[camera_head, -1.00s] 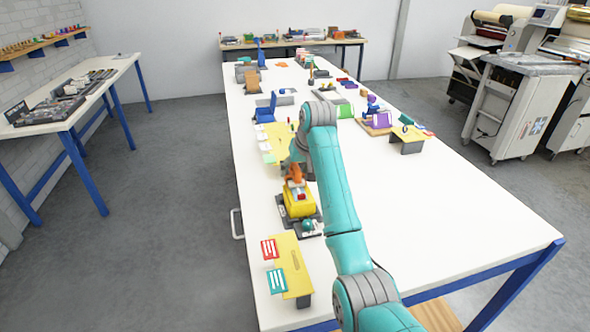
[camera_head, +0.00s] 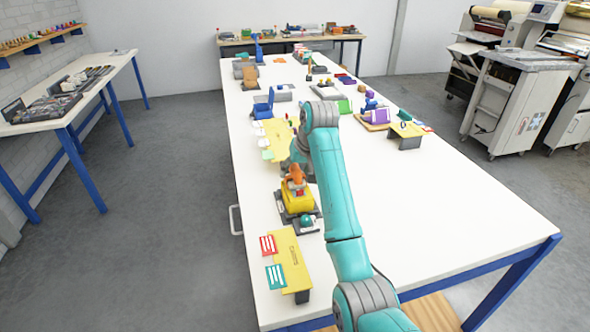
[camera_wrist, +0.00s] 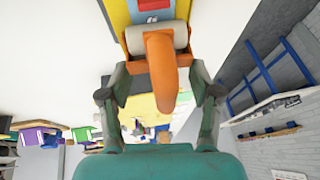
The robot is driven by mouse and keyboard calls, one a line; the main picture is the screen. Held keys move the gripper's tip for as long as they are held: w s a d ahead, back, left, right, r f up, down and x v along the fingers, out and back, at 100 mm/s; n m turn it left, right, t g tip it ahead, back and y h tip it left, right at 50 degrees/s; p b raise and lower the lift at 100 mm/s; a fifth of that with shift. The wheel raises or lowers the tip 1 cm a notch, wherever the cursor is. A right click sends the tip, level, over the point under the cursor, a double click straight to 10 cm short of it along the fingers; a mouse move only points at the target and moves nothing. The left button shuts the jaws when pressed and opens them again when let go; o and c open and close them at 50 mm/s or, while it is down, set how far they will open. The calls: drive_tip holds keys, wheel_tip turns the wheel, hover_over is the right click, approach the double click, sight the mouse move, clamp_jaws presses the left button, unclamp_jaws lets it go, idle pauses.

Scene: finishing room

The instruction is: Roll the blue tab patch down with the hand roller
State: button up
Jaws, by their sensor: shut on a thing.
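My gripper (camera_wrist: 160,78) is shut on the hand roller, whose orange handle (camera_wrist: 161,70) stands between the fingers. The pale roller drum (camera_wrist: 143,38) lies across the handle's far end, close over a yellow block, and I cannot tell whether it touches. At the wrist view's top edge, a red piece with a white part (camera_wrist: 154,5) sits on a blue area (camera_wrist: 177,14) of the block, perhaps the blue tab patch, which is cut off. In the head view the orange roller (camera_head: 296,173) is at the yellow block (camera_head: 298,203), partly hidden by my arm.
A yellow stand (camera_head: 288,255) with red and teal cards is at the near left. Another yellow stand (camera_head: 277,133) and a blue holder (camera_head: 263,106) lie beyond. The table's right front (camera_head: 450,220) is clear.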

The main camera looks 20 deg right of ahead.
drive_tip(key=shift+s, duration=0.45)
drive_tip(key=shift+w, duration=0.15)
